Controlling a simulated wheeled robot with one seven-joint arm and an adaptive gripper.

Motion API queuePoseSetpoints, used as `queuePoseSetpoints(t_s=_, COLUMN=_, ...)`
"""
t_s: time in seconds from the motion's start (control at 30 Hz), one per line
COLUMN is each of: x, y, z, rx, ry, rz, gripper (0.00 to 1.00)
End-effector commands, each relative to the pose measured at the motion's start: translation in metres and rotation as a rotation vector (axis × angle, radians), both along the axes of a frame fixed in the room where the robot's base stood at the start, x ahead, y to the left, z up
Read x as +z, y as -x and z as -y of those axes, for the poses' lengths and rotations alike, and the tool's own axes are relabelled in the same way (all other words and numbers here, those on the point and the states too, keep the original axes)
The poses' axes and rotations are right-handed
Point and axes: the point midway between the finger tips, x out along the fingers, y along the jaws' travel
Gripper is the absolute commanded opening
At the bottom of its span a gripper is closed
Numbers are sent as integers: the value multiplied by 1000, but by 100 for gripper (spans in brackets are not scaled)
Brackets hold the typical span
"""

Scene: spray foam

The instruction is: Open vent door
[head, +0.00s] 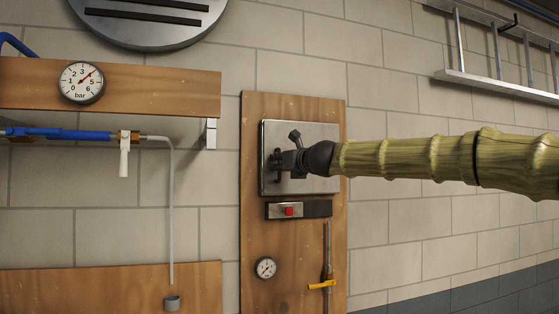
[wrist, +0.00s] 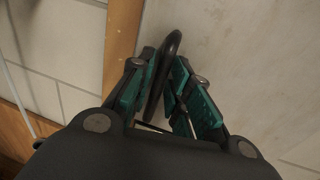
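The vent door is a square grey metal panel (head: 320,184) on an upright wooden board. It looks flush with its mount. A dark curved handle (wrist: 172,50) stands out from the pale panel in the wrist view. My gripper (head: 284,161) is at the left part of the panel, covering much of the handle in the head view. In the wrist view, its green-padded fingers (wrist: 164,68) lie one on each side of the handle. The gap around the handle is small, and I cannot tell whether both pads touch it.
Below the panel are a red button box (head: 289,211), a small gauge (head: 265,268) and a pipe with a yellow lever (head: 322,285). A wooden shelf with a pressure gauge (head: 81,82) is left. A metal rack (head: 500,84) is upper right; the wall below it is bare.

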Motion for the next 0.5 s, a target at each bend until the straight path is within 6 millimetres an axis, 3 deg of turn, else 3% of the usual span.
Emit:
queuePoseSetpoints(t_s=0.33, x=0, y=-2, z=-1, rx=0, ry=0, rz=1, gripper=19)
queuePoseSetpoints(t_s=0.43, x=0, y=-2, z=-1, rx=0, ry=0, rz=1, gripper=1)
queuePoseSetpoints(t_s=0.5, x=0, y=-2, z=-1, rx=0, ry=0, rz=1, gripper=0)
